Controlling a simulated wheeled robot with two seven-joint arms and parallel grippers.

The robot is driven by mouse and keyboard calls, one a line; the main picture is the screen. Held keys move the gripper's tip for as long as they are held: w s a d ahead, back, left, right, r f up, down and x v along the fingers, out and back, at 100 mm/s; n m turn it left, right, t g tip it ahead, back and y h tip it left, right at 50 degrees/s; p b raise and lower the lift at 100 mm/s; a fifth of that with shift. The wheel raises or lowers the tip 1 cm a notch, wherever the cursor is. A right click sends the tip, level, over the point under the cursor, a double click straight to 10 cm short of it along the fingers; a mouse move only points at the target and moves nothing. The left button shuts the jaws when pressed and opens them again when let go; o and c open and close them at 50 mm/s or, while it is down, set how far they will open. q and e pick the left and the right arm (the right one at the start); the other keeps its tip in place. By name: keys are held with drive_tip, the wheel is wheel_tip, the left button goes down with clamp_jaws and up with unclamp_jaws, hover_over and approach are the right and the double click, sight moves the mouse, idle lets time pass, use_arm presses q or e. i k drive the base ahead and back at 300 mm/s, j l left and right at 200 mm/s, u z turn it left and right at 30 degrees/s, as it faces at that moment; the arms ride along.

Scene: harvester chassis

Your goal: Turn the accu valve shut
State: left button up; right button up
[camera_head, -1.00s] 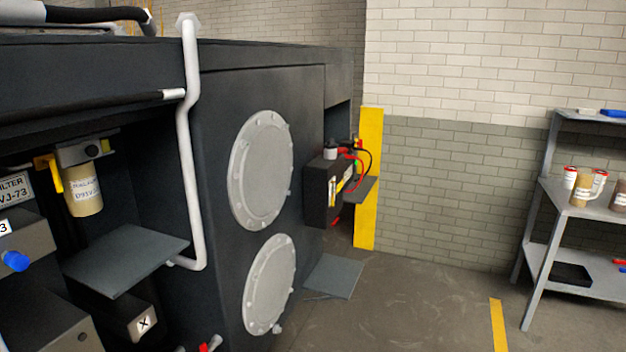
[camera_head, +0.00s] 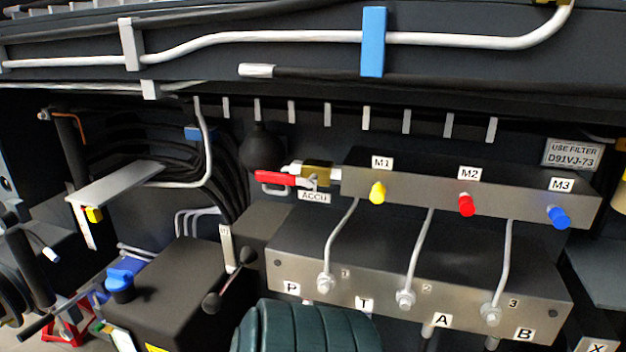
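The accu valve has a red lever handle (camera_head: 283,179) pointing left, roughly level, from a brass and silver valve body (camera_head: 313,173). The white ACCU label (camera_head: 314,198) sits just below it. A dark round accumulator (camera_head: 263,147) stands behind and left of the valve. The valve joins the left end of the manifold bar (camera_head: 420,200). Neither of my grippers shows in the head view.
The bar carries a yellow knob (camera_head: 377,192), a red knob (camera_head: 466,204) and a blue knob (camera_head: 559,216). A metal valve block (camera_head: 420,275) with pipes juts out below. A dark green ribbed cylinder (camera_head: 305,328) stands in front. White pipes (camera_head: 300,40) run overhead.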

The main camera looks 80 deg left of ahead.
sight(271, 177)
drive_tip(key=u, duration=2.8)
